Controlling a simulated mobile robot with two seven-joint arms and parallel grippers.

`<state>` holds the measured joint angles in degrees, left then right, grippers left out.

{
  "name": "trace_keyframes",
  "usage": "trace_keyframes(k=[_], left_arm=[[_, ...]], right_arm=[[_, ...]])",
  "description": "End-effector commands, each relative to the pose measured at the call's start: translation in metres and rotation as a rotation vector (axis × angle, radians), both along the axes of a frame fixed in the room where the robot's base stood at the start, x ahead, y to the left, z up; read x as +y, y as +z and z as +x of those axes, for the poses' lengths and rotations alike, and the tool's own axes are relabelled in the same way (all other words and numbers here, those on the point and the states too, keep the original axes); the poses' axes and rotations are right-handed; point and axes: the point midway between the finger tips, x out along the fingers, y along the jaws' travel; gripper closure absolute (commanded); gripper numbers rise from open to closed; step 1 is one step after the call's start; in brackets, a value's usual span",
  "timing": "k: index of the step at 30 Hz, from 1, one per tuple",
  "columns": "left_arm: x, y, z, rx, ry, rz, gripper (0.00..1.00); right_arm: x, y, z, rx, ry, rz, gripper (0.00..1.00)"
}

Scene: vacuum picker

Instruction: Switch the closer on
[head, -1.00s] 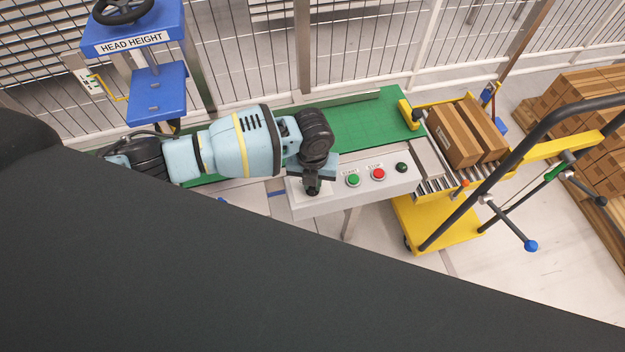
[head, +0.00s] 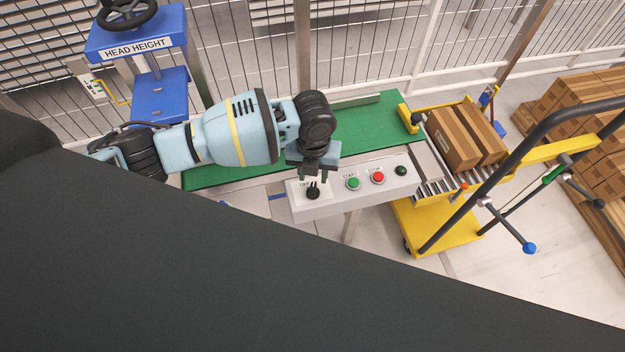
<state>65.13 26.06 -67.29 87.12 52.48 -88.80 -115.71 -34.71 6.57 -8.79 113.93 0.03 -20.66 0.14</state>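The closer is the machine with the green belt (head: 370,128) and a white control panel (head: 340,203) along its front. On the panel are a black rotary switch (head: 313,193) with small lettering beside it, a green START button (head: 353,183), a red STOP button (head: 378,177) and a dark button or lamp (head: 401,171). My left gripper (head: 314,178) points down just above and behind the rotary switch. Its two fingers are apart, with nothing seen between them. The switch's exact setting is too small to tell. My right gripper is not in view.
A blue stand marked HEAD HEIGHT (head: 136,45) with a black handwheel is at the upper left. A yellow cart (head: 440,225) with rollers and brown cartons (head: 455,140) adjoins the right end. Stacked boxes (head: 590,120) are far right. A wire fence runs behind.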

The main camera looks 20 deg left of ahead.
Motion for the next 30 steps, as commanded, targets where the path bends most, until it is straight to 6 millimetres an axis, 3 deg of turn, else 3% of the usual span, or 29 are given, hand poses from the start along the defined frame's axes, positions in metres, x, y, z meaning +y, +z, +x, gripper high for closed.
trace_keyframes(k=[3, 10, 25, 30], left_arm=[[0.000, 0.015, 0.001, -0.001, 0.000, -0.001, 0.64], [0.000, 0.023, 0.000, 0.001, 0.001, 0.000, 0.64], [-0.001, 0.021, -0.001, 0.001, 0.006, -0.005, 0.64], [-0.023, 0.003, -0.017, -0.008, 0.114, -0.089, 0.64]], right_arm=[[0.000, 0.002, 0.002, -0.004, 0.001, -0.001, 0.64], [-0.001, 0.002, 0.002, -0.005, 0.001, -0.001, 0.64], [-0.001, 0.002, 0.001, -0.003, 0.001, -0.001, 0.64], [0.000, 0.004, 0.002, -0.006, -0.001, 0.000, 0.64]])
